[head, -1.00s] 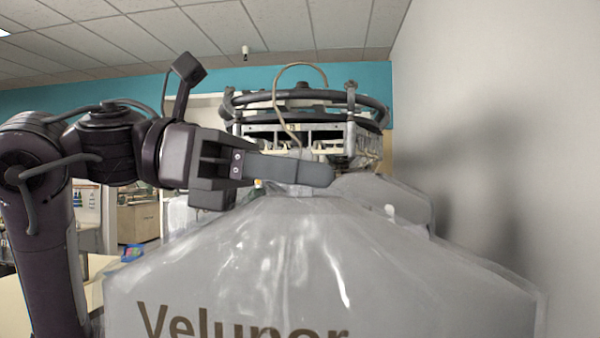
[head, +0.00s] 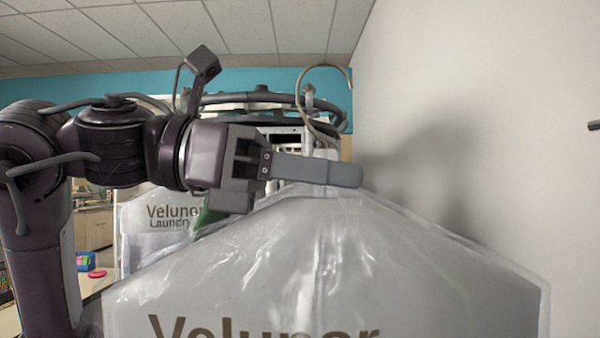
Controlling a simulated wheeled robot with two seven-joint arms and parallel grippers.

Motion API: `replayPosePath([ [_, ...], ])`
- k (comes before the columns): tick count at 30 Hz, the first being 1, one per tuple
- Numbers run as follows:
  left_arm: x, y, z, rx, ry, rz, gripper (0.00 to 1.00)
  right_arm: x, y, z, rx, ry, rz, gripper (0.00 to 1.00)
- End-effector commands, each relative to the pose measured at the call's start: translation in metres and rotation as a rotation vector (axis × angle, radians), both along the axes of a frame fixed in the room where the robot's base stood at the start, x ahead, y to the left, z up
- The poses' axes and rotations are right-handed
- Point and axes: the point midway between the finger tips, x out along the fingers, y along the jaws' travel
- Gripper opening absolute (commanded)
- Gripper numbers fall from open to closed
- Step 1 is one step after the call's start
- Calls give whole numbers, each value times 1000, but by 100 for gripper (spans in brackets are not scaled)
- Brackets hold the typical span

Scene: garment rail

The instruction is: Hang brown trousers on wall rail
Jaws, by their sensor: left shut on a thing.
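My left gripper (head: 340,174) comes in from the left and is shut at the neck of a hanger, just under its metal hook (head: 325,72). A translucent garment cover (head: 330,260) printed "Velunor" hangs below the gripper and fills the lower middle. No brown trousers can be made out through the cover. A small dark bar end (head: 594,125) stands out by the wall at the far right edge; it may be part of the wall rail, but too little shows to tell. My right gripper is not in view.
A grey wall (head: 470,90) runs along the right side, bare up to the dark bar end. Behind the hanger stands a dark round rack (head: 240,98). Another "Velunor Laundry" cover (head: 150,225) hangs behind on the left. A counter with small coloured items (head: 90,264) is at lower left.

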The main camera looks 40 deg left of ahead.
Motion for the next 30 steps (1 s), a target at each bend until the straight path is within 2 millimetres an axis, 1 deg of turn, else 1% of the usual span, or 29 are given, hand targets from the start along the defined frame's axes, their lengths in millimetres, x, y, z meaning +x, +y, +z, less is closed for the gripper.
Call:
replayPosePath([
  [30, 47, -61, 1, -2, -2, -2, 0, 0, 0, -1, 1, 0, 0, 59],
])
